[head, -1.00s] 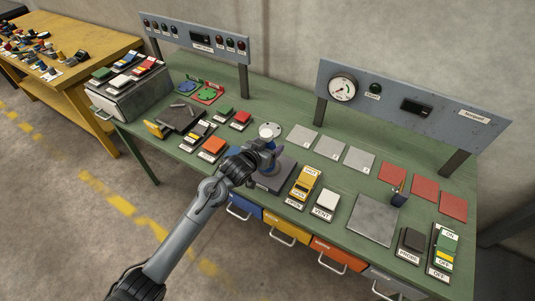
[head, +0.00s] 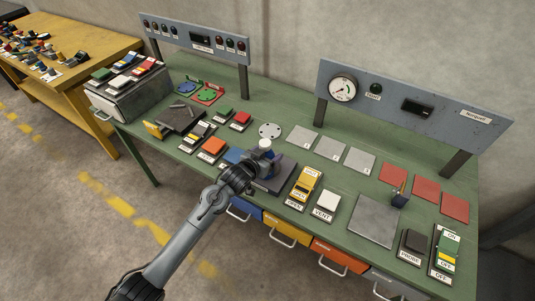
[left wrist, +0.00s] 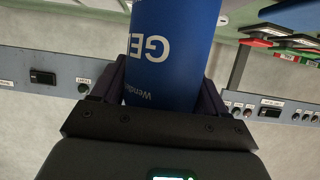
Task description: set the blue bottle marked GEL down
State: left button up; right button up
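The blue bottle (left wrist: 175,50) is in the left wrist view, with "GE" of its white lettering showing and the rest of the word turned out of sight. My left gripper (head: 270,164) has its two fingers on either side of the bottle, shut on it. In the head view the bottle's white cap (head: 265,143) rises above the gripper. The gripper is over a dark grey pad (head: 278,182) near the bench's front edge. The bottle's base is hidden, so I cannot tell whether it touches the pad. My right gripper is not in view.
A pale round disc (head: 270,131) lies just behind the bottle. A yellow switch (head: 305,185) and a white VENT button (head: 326,202) stand to the right. Orange (head: 212,147) and blue (head: 233,156) buttons are to the left. A bare grey plate (head: 375,221) lies farther right.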

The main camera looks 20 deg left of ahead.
pick_arm(q)
jog(key=o, duration=0.3)
jog(key=shift+o, duration=0.2)
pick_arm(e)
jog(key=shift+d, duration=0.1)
pick_arm(q)
jog(key=shift+r, duration=0.2)
jog(key=p+v, duration=0.2)
jog(key=v, duration=1)
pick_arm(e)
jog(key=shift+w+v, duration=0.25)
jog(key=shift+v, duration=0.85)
pick_arm(q)
jog(key=s+f+g, duration=0.2)
jog(key=s+g, duration=0.1)
jog(key=s, duration=0.7)
jog(key=s+f+g+y, duration=0.1)
jog(key=s+f+g, duration=0.2)
jog(key=s, duration=0.8)
jog(key=s+d+f+g+y, duration=0.1)
jog(key=s+f+g, duration=0.2)
jog(key=s, duration=0.7)
jog(key=shift+s+g, duration=0.15)
jog(key=shift+g, duration=0.25)
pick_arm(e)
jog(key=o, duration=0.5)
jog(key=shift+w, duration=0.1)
